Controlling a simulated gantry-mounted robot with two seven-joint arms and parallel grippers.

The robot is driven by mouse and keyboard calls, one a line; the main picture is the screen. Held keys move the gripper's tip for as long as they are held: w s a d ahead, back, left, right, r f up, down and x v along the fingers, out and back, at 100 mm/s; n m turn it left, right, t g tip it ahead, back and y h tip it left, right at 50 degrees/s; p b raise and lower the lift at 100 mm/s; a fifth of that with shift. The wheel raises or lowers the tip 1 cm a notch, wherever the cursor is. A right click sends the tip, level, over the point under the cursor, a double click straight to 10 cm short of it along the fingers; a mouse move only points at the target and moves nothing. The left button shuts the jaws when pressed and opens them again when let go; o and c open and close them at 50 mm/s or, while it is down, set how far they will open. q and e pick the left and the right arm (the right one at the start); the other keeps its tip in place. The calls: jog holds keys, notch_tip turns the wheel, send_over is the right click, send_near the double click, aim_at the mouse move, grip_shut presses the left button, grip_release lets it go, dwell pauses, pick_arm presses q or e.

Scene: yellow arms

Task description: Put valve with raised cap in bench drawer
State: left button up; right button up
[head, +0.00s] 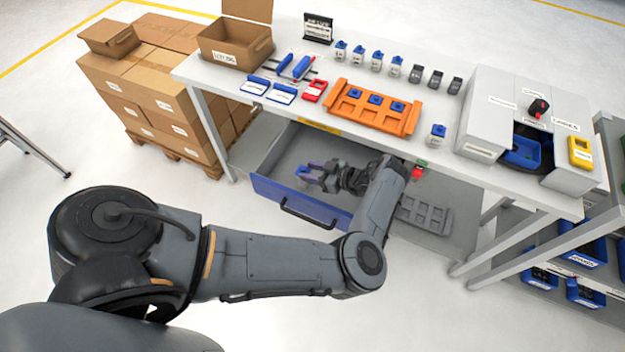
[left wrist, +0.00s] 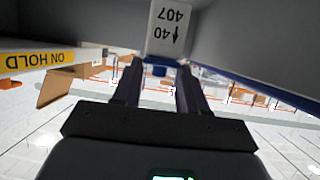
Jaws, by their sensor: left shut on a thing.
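My left gripper (head: 312,173) reaches down into the open bench drawer (head: 303,203), which has a blue front and a dark handle. In the left wrist view, the left gripper (left wrist: 160,72) is shut on a pale valve (left wrist: 168,28) marked "40 407" with an arrow. A bit of blue shows between the fingers. The valve hangs inside the grey-walled drawer; whether it touches the floor cannot be told. Its cap shape is unclear. My right gripper is not in view.
On the bench above are an orange rack (head: 372,112) with blue-topped parts, a row of valves (head: 377,60), a lone blue-topped valve (head: 437,134) and an open carton (head: 232,50). A grey slotted tray (head: 424,214) lies right of my forearm. The drawer's left part looks clear.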

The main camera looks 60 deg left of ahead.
pick_arm(q)
jog(key=shift+f+b, duration=1.2)
jog(key=shift+f, duration=0.65)
jog(key=shift+f, duration=0.2)
jog(key=o, duration=1.1)
jog(key=shift+w+d+r, duration=0.1)
jog(key=shift+d+r, duration=0.05)
jog(key=shift+r, duration=0.15)
jog(key=v, duration=0.7)
